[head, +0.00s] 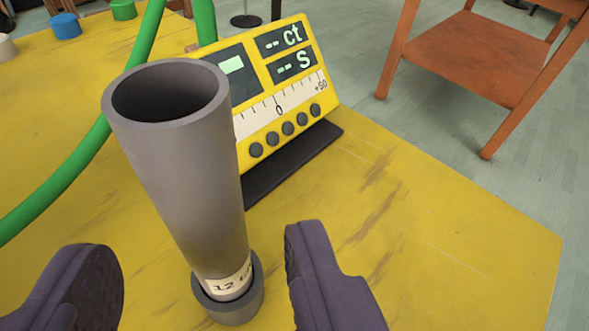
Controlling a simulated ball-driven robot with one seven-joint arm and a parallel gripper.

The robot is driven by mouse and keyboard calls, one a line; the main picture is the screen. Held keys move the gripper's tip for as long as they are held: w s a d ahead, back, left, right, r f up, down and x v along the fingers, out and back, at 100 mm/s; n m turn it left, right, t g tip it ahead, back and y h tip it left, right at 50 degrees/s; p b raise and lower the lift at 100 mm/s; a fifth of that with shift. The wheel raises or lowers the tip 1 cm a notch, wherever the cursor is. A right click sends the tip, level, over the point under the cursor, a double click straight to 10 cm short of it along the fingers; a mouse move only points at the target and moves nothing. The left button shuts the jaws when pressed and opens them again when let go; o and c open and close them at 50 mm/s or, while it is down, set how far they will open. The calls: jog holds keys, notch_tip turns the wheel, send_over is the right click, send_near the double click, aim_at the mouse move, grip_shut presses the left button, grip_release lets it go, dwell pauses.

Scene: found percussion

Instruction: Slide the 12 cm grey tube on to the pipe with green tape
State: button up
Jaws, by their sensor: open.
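The grey tube (190,175) stands nearly upright on the yellow table, leaning a little in the picture. Its open top faces me, and a pale label near its foot reads "12" with the rest cut off. The foot sits in a short grey ring-shaped holder (233,306). My gripper (203,258) is open, with one dark purple finger on each side of the tube's lower part. Gaps show between the fingers and the tube. I cannot make out a pipe with green tape in this view.
A yellow tuner-like meter (283,105) on a dark base stands close behind the tube. A green hose (75,165) curves at the left. Blue (65,26) and green (123,9) pieces stand far back. The yellow tabletop (450,235) is clear at right; an orange wooden chair (480,58) stands beyond.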

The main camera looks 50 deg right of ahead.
aim_at(216, 262)
jog(key=b+x, duration=0.2)
jog(key=x, duration=0.4)
jog(key=shift+f+b, duration=0.15)
jog(key=shift+b, duration=0.2)
jog(key=shift+s+f, duration=0.1)
jog(key=shift+s, duration=0.15)
grip_shut()
